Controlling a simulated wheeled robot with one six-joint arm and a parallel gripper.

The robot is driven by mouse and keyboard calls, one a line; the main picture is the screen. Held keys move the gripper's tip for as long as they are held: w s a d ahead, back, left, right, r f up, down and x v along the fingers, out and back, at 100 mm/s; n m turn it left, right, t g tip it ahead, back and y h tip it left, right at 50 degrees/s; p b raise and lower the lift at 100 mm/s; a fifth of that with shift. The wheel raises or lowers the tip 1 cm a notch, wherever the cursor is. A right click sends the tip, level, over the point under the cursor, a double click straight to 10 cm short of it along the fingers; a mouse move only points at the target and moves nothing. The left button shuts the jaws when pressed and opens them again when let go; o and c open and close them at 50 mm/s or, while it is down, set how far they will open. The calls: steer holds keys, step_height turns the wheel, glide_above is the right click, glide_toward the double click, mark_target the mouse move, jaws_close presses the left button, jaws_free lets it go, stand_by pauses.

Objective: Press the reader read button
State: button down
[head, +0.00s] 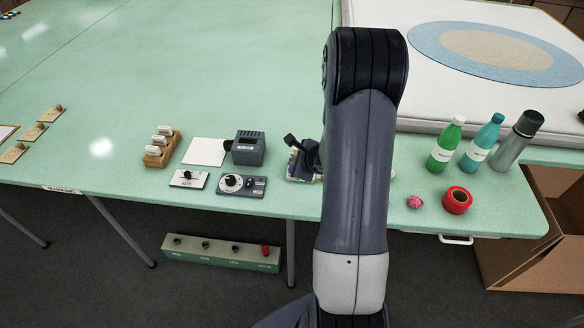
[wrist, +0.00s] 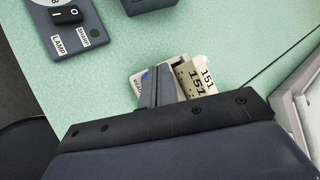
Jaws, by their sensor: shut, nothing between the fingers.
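My gripper (head: 297,146) is shut and empty, low over the front of the green table. In the wrist view its closed fingers (wrist: 160,82) point at a small pale item (wrist: 138,82) with a blue patch and dark lettering that seems to begin "READ". The fingers cover part of it, and I cannot tell whether they touch it. Pale tags (wrist: 190,78) printed "151" lie right beside the fingers. The read button itself is not clearly visible; the gripper hides much of this spot. In the head view only a pale edge (head: 291,177) of the items shows under the gripper.
Left of the gripper stand a dark slotted box (head: 248,148), a dial panel (head: 241,185), a small knob panel (head: 188,179), a white sheet (head: 205,151) and a wooden rack (head: 157,158). Bottles (head: 446,145) and red tape (head: 457,200) stand right.

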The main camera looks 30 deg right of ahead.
step_height(320, 180, up, 5)
steer(key=p, duration=0.3)
stand_by(0.4)
steer(key=shift+f, duration=0.15)
stand_by(0.4)
steer(key=shift+f+b, duration=0.7)
steer(key=shift+f, duration=0.5)
steer(key=shift+r+p, duration=0.4)
steer(key=shift+p, duration=1.35)
steer(key=shift+p, duration=0.45)
